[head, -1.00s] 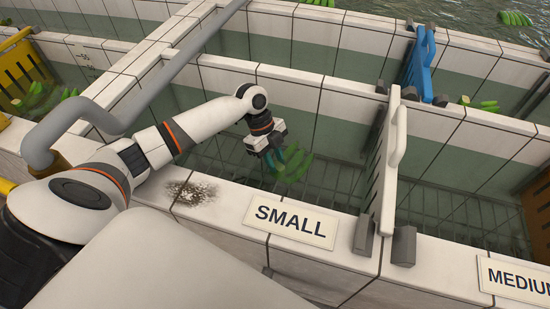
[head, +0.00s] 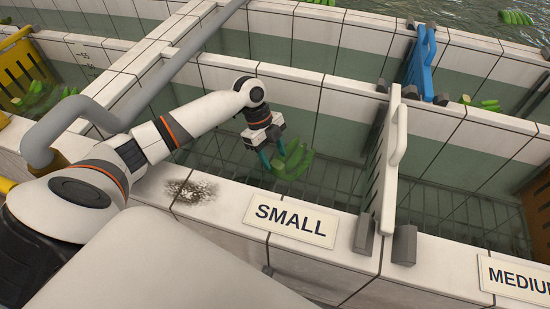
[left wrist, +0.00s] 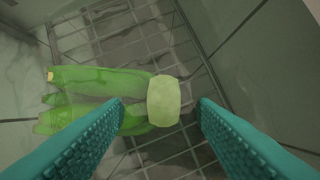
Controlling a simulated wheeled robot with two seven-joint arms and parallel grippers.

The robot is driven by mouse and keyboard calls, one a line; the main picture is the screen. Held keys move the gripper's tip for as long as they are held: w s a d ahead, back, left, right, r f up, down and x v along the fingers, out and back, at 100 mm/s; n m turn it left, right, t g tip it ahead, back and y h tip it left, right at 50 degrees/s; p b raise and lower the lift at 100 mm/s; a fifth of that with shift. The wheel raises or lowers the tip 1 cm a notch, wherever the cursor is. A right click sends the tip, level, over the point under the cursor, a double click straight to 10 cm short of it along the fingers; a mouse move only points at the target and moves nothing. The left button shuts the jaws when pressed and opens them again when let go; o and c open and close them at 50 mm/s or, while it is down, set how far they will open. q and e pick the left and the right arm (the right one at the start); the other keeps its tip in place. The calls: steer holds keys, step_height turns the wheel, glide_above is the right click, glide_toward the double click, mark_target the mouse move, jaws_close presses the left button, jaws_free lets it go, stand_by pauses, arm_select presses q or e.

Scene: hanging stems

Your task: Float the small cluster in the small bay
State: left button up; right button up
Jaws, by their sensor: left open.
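The small cluster is a bunch of green bananas (head: 294,161) inside the small bay (head: 335,180), behind the SMALL sign (head: 291,219). My left gripper (head: 274,160) is open at the cluster's left side. In the left wrist view, the cluster (left wrist: 90,90) lies at the left, with its pale crown (left wrist: 164,101) between the two teal fingers (left wrist: 161,125). Neither finger is clearly pressed on the crown. Whether the cluster rests on water or on the grid below cannot be told. My right gripper is not in view.
A white gate (head: 390,160) stands at the bay's right side. A MEDIUM sign (head: 516,280) marks the bay to the right. A blue gate (head: 420,65) stands farther back. A grey pipe (head: 150,90) runs along the left. Other green bunches lie in neighbouring bays.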

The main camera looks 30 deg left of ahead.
arm_select(q)
steer(key=a+r+p, duration=0.2)
steer(key=r+p, duration=0.6)
steer(key=r, duration=0.5)
steer(key=a+r+p, duration=0.2)
steer(key=r+p, duration=0.7)
steer(key=r, duration=0.5)
steer(key=shift+w+p, duration=0.25)
steer(key=shift+p, duration=0.05)
